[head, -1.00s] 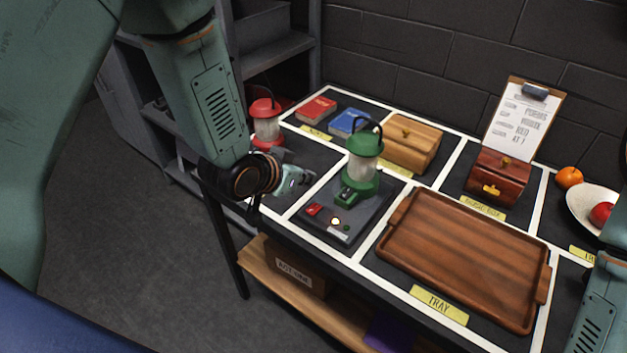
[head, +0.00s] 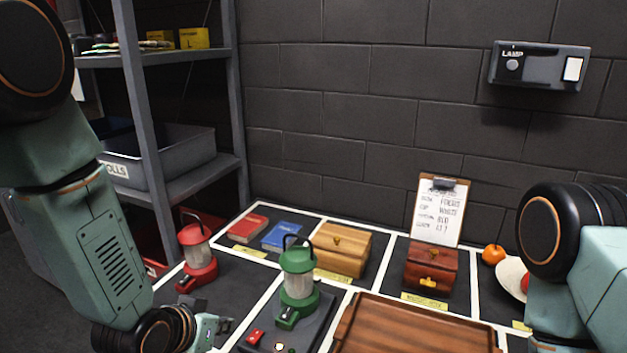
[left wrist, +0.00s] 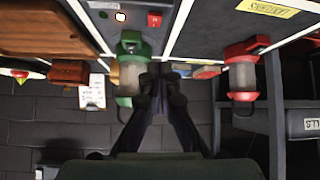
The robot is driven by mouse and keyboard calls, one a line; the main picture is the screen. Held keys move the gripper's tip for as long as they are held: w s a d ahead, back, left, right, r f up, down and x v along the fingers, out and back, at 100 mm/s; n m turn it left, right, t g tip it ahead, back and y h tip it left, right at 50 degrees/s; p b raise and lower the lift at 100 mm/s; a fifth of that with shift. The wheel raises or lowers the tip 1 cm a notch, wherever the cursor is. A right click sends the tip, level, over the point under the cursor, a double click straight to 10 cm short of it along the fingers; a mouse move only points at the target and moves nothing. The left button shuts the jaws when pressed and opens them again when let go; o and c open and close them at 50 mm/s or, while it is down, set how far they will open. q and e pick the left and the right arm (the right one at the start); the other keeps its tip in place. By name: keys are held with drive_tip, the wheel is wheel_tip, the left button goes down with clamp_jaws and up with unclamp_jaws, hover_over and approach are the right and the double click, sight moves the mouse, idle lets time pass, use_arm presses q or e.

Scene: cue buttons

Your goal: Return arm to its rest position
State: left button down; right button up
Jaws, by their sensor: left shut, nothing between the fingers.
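My left arm comes in from the left in the head view. Its gripper (head: 218,328) is low in the picture, left of the dark button panel (head: 312,332). The fingers also show in the left wrist view (left wrist: 161,74), shut with nothing between them. The panel carries a red button (head: 255,336), a small pale lit button (head: 279,348) and a green lantern (head: 298,272). A red lantern (head: 197,255) stands behind and left of the gripper. My right arm shows at the right edge; its gripper is out of sight.
A wooden tray (head: 410,325) lies right of the panel. Behind are a light wooden box (head: 342,250), a red-brown box (head: 431,268), two books, a clipboard (head: 438,210) and an orange (head: 493,254). A metal shelf (head: 145,90) stands left; a lamp switch (head: 540,66) is on the wall.

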use_arm(q)
drive_tip(key=s+a+f+n+g+y+b, duration=0.1)
drive_tip(key=s+f+g+b, duration=0.3)
drive_tip(key=s+f, duration=0.9)
drive_tip(key=s+a+f+n+g+y+b, duration=0.1)
drive_tip(key=s+f+g+b, duration=0.3)
drive_tip(key=s+f, duration=0.9)
drive_tip(key=s+a, duration=0.1)
drive_tip(key=s, duration=0.3)
drive_tip(key=shift+s+f+n+g, duration=0.2)
drive_tip(key=shift+s+n+g, duration=0.1)
drive_tip(key=shift+s+n, duration=0.1)
